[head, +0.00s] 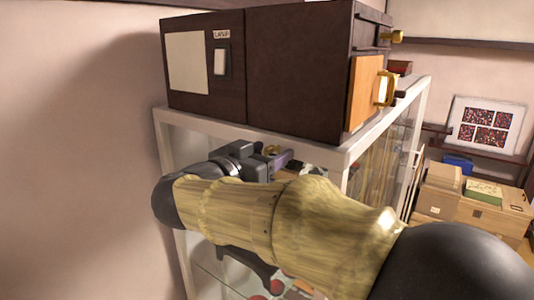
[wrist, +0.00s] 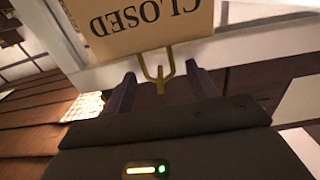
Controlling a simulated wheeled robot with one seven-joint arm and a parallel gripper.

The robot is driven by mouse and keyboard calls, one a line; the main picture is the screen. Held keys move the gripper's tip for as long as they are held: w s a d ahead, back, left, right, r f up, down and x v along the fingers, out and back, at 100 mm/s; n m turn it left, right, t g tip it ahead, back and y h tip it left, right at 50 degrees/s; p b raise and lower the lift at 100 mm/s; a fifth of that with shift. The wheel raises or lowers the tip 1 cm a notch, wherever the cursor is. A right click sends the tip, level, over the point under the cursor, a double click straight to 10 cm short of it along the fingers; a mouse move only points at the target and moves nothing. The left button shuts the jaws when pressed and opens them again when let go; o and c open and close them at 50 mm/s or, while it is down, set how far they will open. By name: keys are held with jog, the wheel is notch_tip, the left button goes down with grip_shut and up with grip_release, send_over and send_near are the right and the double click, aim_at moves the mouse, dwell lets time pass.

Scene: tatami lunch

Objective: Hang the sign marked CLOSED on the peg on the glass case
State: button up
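The sign marked CLOSED (wrist: 135,42) is a tan board, upside down at the top of the wrist view and partly cut off. A brass fork-shaped piece (wrist: 158,74) stands at its edge nearest me. I cannot tell whether this is the sign's hanger, the peg, or both together. My gripper (wrist: 161,84) is open, one dark finger on each side of the brass piece, with gaps visible. In the head view my gripper (head: 287,160) is at the upper edge of the glass case (head: 218,125), beside a small brass spot. My arm hides the sign there.
A dark brown cabinet (head: 300,72) with a lamp switch (head: 221,62) stands on the case. Brass fittings (head: 386,88) stick out at its right. Cardboard boxes (head: 470,205) and a framed picture (head: 486,126) are at the far right. A bare wall (head: 80,150) fills the left.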

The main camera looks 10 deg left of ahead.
jog(key=b+v, duration=0.6)
jog(key=v, duration=1.1)
jog(key=shift+s+a+f, duration=0.1)
jog(key=shift+s+a, duration=0.05)
